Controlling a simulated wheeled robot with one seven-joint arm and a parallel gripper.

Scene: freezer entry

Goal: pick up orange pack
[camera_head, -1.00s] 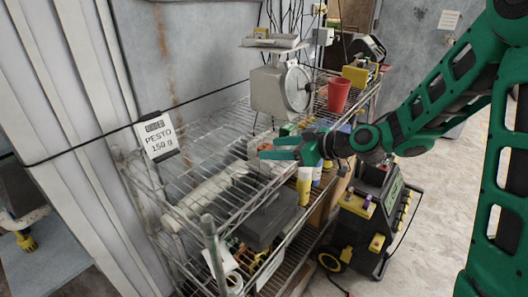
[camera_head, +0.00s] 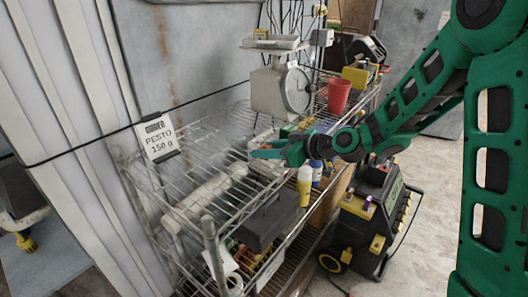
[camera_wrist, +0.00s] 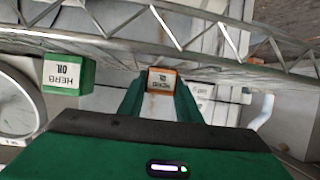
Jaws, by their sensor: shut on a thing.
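The orange pack (camera_wrist: 161,82) with a white label sits between the two green fingers of my gripper (camera_wrist: 160,98) in the wrist view. The fingers are shut on its sides. In the head view my gripper (camera_head: 268,150) is over the upper wire shelf, just in front of the scale. I cannot clearly make out the pack there. In the wrist view a green pack (camera_wrist: 69,76) labelled herb oil stands to the left, apart from my gripper.
The wire shelf (camera_head: 195,165) has a rail close to my gripper. A scale (camera_head: 280,88) and a red cup (camera_head: 339,95) stand behind it. A yellow bottle (camera_head: 304,186) and a dark grey box (camera_head: 270,220) are nearer.

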